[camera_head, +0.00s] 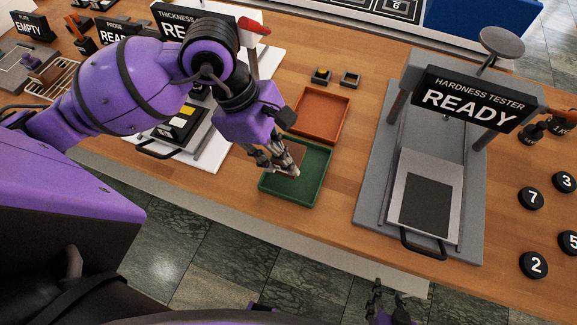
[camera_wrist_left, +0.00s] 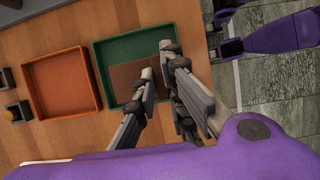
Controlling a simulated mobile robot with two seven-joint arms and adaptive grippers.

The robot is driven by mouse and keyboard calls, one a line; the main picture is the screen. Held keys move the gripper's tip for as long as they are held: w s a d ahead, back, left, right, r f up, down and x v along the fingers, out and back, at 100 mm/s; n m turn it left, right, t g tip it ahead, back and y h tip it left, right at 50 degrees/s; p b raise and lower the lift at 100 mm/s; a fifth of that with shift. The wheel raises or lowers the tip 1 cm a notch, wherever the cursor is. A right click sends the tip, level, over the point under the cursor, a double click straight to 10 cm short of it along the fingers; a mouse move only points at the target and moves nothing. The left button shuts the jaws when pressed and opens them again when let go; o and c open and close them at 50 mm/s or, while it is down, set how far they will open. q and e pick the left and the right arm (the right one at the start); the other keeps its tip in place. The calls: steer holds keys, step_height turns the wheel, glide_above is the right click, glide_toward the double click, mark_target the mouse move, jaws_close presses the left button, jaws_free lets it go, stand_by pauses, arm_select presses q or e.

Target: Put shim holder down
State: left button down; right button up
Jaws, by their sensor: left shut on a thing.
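The shim holder, a flat brown piece (camera_head: 296,153), is at the green tray (camera_head: 318,183). It also shows in the left wrist view (camera_wrist_left: 127,81), low over or on the tray floor; I cannot tell if it touches. My left gripper (camera_head: 283,168) reaches down into the green tray and is shut on the brown piece; its fingers (camera_wrist_left: 158,72) cover part of it. My right gripper (camera_head: 387,294) is at the bottom edge of the head view, in front of the table, with its fingers apart and empty.
An orange tray (camera_head: 322,112) lies behind the green one. Two small blocks stand behind it. The hardness tester (camera_head: 370,190), sign "READY", stands to the right; black numbered weights (camera_head: 531,198) lie beyond it. The thickness station (camera_head: 211,154) is left, partly behind my arm.

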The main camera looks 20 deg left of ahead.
arm_select(q)
steer(key=shift+w+d+f, duration=0.3)
steer(key=shift+d+f, duration=0.4)
steer(key=shift+f, duration=1.85)
arm_select(e)
steer(key=shift+s+a+f, duration=0.1)
steer(key=shift+s+a, duration=0.05)
steer(key=shift+s, duration=0.1)
arm_select(q)
steer(key=shift+d+f, duration=0.1)
steer(key=shift+f, duration=0.05)
steer(key=c, duration=1.8)
jaws_free()
